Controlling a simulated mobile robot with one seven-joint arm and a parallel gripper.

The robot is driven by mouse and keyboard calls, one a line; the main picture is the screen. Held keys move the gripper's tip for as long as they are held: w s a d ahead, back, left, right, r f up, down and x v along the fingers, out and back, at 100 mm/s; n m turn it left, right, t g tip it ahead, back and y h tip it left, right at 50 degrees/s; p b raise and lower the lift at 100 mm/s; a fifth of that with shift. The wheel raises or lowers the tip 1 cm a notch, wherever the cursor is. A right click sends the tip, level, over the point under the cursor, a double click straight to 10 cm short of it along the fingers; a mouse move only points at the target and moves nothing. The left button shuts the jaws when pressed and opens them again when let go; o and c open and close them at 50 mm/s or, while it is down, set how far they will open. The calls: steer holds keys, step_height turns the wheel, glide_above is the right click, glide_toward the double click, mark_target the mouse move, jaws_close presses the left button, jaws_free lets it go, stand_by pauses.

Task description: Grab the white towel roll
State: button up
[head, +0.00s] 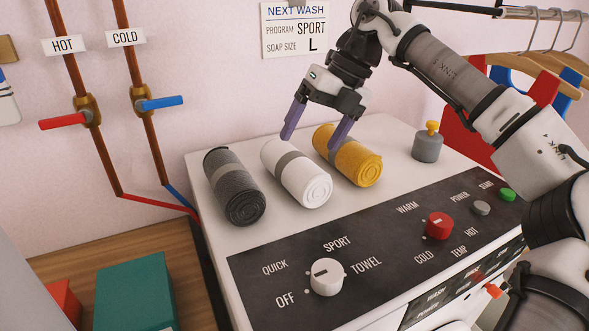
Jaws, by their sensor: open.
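The white towel roll (303,182) lies on top of the white washing machine (222,240), with a grey band around it. It sits between a dark grey towel roll (236,190) on its left and a yellow towel roll (352,160) on its right. My gripper (314,140) is open with purple fingers pointing down. Its left finger is above the far end of the white roll, and its right finger shows in front of the yellow roll's left side. No towel is held. I cannot tell the exact height of the fingertips.
A grey weight-like object with a yellow knob (428,145) stands right of the yellow roll. The control panel has a white dial (327,278) and a red dial (438,226). A teal box (135,292) is at lower left. Pipes with valves run along the wall.

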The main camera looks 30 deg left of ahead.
mark_target(301, 156)
steer(key=shift+p+x, duration=0.75)
steer(key=shift+x, duration=2.5)
steer(key=c, duration=1.2)
